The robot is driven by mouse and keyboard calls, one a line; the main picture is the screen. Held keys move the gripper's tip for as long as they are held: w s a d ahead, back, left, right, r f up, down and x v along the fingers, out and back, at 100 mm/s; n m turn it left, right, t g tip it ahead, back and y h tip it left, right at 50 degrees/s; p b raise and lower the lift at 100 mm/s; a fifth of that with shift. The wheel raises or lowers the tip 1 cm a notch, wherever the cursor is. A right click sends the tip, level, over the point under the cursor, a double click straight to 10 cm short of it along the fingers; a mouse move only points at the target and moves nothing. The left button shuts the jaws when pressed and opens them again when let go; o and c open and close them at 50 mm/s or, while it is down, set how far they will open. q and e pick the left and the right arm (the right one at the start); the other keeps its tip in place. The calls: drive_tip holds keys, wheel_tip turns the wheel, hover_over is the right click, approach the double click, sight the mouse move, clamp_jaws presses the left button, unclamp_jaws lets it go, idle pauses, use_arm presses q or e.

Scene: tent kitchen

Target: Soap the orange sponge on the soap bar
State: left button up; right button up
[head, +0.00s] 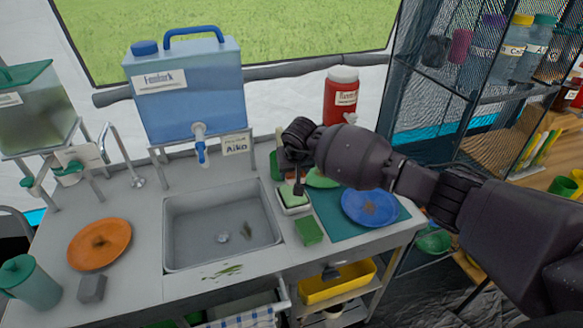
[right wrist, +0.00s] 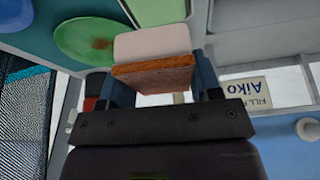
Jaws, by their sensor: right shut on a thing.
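My right gripper (head: 293,170) is shut on the orange sponge, over the white soap dish (head: 297,210). In the right wrist view the sponge (right wrist: 153,78) shows an orange-brown face and a pale pinkish part, between the two fingers (right wrist: 160,80). In the head view the gripper and wrist mostly hide it. The pale green soap bar (head: 293,196) sits in the dish just below the fingers. Whether the sponge touches it I cannot tell. My left gripper is not in view.
A green sponge (head: 308,231) lies in front of the dish. The sink (head: 220,232) is at left. A blue plate (head: 369,207) rests on a teal mat (head: 338,228) at right, beside a green plate (right wrist: 85,38). A red bottle (head: 341,95) stands behind.

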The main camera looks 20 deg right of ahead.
sight(293, 182)
drive_tip(key=shift+f+b, duration=1.15)
drive_tip(key=shift+f, duration=1.45)
drive_tip(key=shift+f+b, duration=0.35)
drive_tip(key=shift+f, duration=0.05)
drive_tip(key=shift+f+b, duration=0.3)
drive_tip(key=shift+f, duration=0.4)
idle(0.4)
drive_tip(key=shift+s+f+b, duration=0.1)
drive_tip(key=shift+b, duration=0.25)
idle(0.8)
